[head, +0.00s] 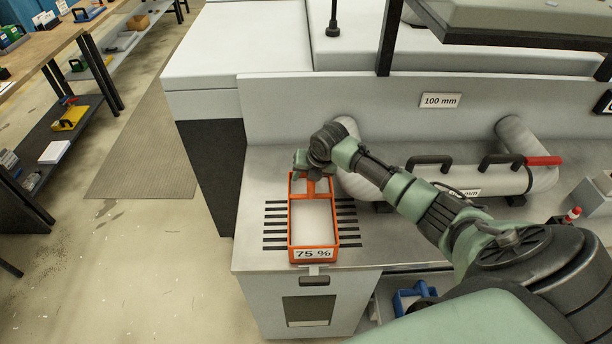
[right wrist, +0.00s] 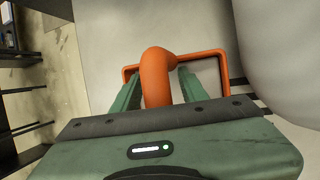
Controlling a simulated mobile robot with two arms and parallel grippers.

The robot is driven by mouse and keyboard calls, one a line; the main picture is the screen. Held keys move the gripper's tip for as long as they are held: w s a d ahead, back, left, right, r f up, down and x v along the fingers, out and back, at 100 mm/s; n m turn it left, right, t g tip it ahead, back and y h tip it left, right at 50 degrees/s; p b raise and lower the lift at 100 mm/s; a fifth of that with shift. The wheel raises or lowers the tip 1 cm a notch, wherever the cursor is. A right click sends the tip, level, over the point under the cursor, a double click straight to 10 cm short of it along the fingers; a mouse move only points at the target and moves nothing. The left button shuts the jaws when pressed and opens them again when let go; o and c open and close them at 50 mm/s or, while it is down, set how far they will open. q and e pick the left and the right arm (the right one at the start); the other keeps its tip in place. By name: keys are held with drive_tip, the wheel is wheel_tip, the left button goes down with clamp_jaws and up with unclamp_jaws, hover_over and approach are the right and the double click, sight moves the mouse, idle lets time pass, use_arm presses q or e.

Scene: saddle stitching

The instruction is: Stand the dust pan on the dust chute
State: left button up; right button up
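The dust pan seems to be the orange-rimmed tray (head: 291,225) with a pale inside and a "75 %" label at its near end. It lies on or just over the black-slotted panel (head: 347,226), which looks like the dust chute, at the left end of the metal counter. My right gripper (head: 318,172) is at the tray's far end, over its handle. In the right wrist view the orange handle (right wrist: 156,75) stands between the two green fingers (right wrist: 160,88). Whether both fingers press on it cannot be told. My left gripper is not in view.
A grey pipe with black handles (head: 455,180) and a red lever (head: 543,161) lies along the counter, close to my right arm. A blue item (head: 408,299) sits on a lower shelf. A raised back panel (head: 400,120) borders the counter. The floor at left is open.

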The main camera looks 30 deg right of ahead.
drive_tip(key=shift+r, duration=0.1)
drive_tip(key=shift+s+d+r, duration=0.1)
drive_tip(key=shift+r, duration=0.25)
drive_tip(key=b+v, duration=0.2)
drive_tip(key=v, duration=0.9)
drive_tip(key=shift+s, duration=0.1)
